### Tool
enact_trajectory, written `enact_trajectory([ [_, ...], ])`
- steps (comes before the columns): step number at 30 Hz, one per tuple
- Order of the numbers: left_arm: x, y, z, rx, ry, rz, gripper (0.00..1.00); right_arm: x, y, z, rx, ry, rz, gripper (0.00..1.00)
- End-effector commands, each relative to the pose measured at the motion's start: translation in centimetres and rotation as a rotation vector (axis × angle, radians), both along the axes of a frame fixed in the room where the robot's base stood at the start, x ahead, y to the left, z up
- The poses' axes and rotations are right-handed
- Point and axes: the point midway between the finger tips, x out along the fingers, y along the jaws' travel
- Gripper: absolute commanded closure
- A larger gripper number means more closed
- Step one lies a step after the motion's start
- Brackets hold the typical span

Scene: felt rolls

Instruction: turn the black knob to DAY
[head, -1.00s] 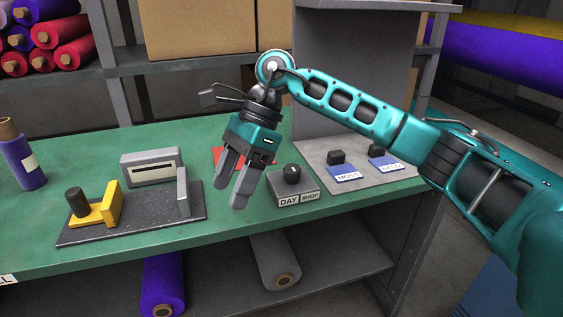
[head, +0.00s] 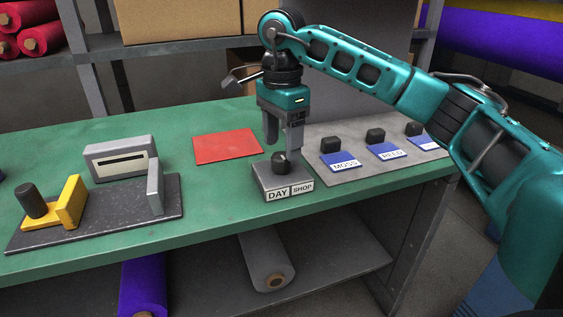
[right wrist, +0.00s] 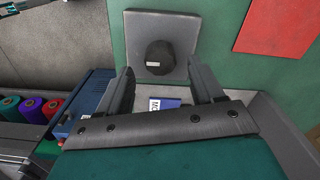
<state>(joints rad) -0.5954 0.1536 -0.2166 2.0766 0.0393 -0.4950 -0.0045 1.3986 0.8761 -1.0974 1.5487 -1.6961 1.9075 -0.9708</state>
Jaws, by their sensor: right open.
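The black knob (head: 279,163) sits on top of a grey box (head: 284,182) whose front labels read DAY on the left and SHOP on the right. The knob also shows in the right wrist view (right wrist: 160,57), with a small white mark on its top; I cannot tell which label it points to. My right gripper (head: 283,147) points down over the knob, open and empty. In the right wrist view its fingertips (right wrist: 163,75) are spread to either side and below the knob in the picture, apart from it. My left gripper is not in view.
A red sheet (head: 227,147) lies behind the box on the green table (head: 215,218). Blue plates labelled MOSS (head: 340,161) and REED (head: 387,151), with black blocks, are to the right. A dark board (head: 110,218) with yellow and grey parts is at left.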

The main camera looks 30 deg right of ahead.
Motion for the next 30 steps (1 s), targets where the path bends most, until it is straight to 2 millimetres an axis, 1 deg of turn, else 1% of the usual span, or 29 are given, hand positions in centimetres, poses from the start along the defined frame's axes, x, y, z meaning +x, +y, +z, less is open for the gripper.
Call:
enact_trajectory([
  [1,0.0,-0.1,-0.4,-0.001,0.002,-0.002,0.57,-0.1,0.0,-1.2,-0.001,0.002,0.0,0.33],
  [3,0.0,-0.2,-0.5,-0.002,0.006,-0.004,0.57,-0.1,0.0,-2.2,0.0,0.001,0.001,0.33],
  [7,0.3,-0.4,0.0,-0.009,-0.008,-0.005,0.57,0.0,0.0,-3.4,0.001,0.001,0.001,0.33],
  [11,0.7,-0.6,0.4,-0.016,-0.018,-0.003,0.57,0.0,0.0,-3.9,0.001,0.0,0.001,0.33],
  [19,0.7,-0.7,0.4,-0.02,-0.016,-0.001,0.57,0.0,0.0,-3.9,0.001,0.0,0.001,0.34],
  [30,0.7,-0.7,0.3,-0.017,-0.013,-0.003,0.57,0.0,0.0,-3.9,0.001,0.0,0.001,0.7],
])
